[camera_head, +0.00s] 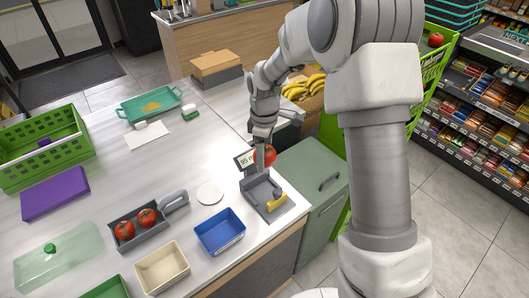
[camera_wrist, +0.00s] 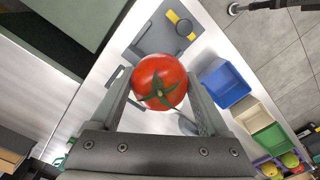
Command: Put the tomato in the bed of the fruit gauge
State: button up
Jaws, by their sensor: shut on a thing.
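A red tomato (camera_head: 268,156) with a green calyx is in my gripper (camera_head: 262,146), above the grey fruit gauge (camera_head: 257,190) and close to its display (camera_head: 245,160). In the wrist view my gripper (camera_wrist: 160,92) is shut on the tomato (camera_wrist: 159,78), with one finger on each side. The gauge also shows beyond the tomato in the wrist view (camera_wrist: 153,38), with its yellow part to the right. In the head view the gauge's bed looks empty, with a yellow piece (camera_head: 277,202) at its near end. The tomato is apart from the bed.
Two more tomatoes lie in a grey handled scoop (camera_head: 137,240) left of the gauge. A white disc (camera_head: 210,193), a blue bin (camera_head: 220,232) and a cream bin (camera_head: 163,267) are nearby. A green cabinet (camera_head: 318,185) stands right of the gauge. The counter's middle (camera_head: 190,160) is clear.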

jog(key=b, duration=0.9)
send_near(265, 193)
jog(key=shift+f, duration=2.7)
jog(key=shift+a+f+b, duration=0.1)
jog(key=shift+f+b, duration=0.5)
jog(key=shift+f, duration=0.05)
jog(key=o, duration=0.7)
jog(key=shift+r+p, duration=2.1)
jog(key=shift+r, duration=0.95)
jog(key=shift+o, duration=0.4)
